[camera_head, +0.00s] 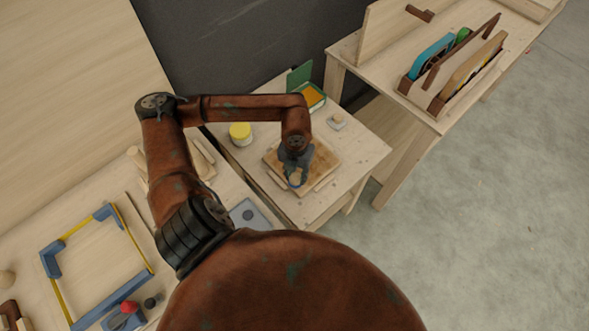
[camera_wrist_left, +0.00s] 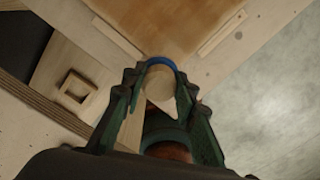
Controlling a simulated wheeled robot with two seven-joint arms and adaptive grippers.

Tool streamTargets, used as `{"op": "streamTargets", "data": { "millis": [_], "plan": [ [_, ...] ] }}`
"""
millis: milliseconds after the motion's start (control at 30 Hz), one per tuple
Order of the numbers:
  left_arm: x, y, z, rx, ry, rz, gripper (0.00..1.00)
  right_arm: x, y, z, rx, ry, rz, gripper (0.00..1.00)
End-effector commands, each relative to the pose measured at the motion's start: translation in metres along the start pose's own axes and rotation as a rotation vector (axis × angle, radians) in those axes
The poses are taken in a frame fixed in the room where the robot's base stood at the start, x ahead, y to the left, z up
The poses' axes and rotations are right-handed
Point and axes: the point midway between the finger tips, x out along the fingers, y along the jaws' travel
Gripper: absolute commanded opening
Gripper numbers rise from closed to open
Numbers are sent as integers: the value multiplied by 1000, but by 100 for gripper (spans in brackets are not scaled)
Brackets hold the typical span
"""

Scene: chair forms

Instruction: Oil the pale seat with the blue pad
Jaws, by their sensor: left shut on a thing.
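My left gripper (camera_head: 295,178) is over the near edge of the seat (camera_head: 318,163) on the small table. It is shut on the blue pad (camera_head: 296,184), which has a pale round wooden grip. In the left wrist view the gripper (camera_wrist_left: 160,88) has a finger on each side of that grip, and the pad's blue edge (camera_wrist_left: 160,62) shows beyond it. The seat (camera_wrist_left: 150,22) there is a tan-brown board. Whether the pad touches the seat is unclear. My right gripper is not in view.
Light strips (camera_wrist_left: 222,32) lie along the seat's sides. On the same table are a yellow-topped tin (camera_head: 240,131), an open green box (camera_head: 313,96) with orange inside, and a small block (camera_head: 337,121). A blue-cornered frame (camera_head: 106,212) lies on the left bench.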

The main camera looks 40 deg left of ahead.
Motion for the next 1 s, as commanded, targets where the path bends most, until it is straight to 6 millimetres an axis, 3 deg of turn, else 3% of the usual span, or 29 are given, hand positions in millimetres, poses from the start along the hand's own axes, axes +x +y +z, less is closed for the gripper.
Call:
{"op": "streamTargets", "data": {
  "millis": [333, 1000],
  "plan": [
    [-30, -2, 1, 3, -2, -1, 4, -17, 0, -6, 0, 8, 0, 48],
    [-32, -4, 2, 35, -1, -2, 4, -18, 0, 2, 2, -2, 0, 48]
  ]
}}
